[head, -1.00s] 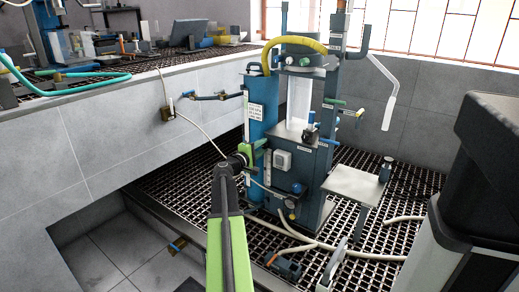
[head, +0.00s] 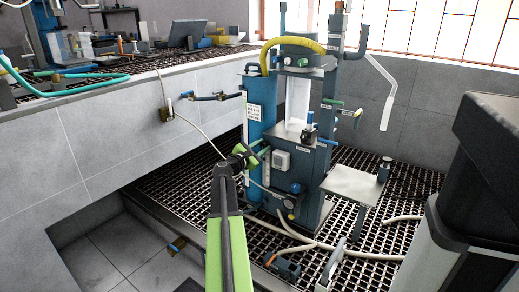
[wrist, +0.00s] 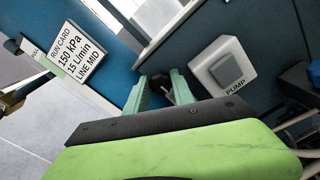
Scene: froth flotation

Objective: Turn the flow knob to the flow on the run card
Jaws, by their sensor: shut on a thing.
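The run card (wrist: 77,54) is a white plate on the blue housing, at the upper left of the wrist view. It reads 150 kPa, 15 L/min, LINE MID. In the head view it is a small white label (head: 254,112) on the blue column. My gripper (wrist: 160,88) has its green fingers either side of a small dark knob (wrist: 158,83), shut on it; this looks like the flow knob. Its pointer or scale cannot be made out. In the head view my gripper (head: 254,157) is at the front left of the machine, and the knob is hidden there.
A grey box marked PUMP (wrist: 225,67) is close right of my fingers. The machine stands on a dark grating (head: 170,185). A grey side shelf (head: 353,182) and pale hoses (head: 300,240) are to the right and front.

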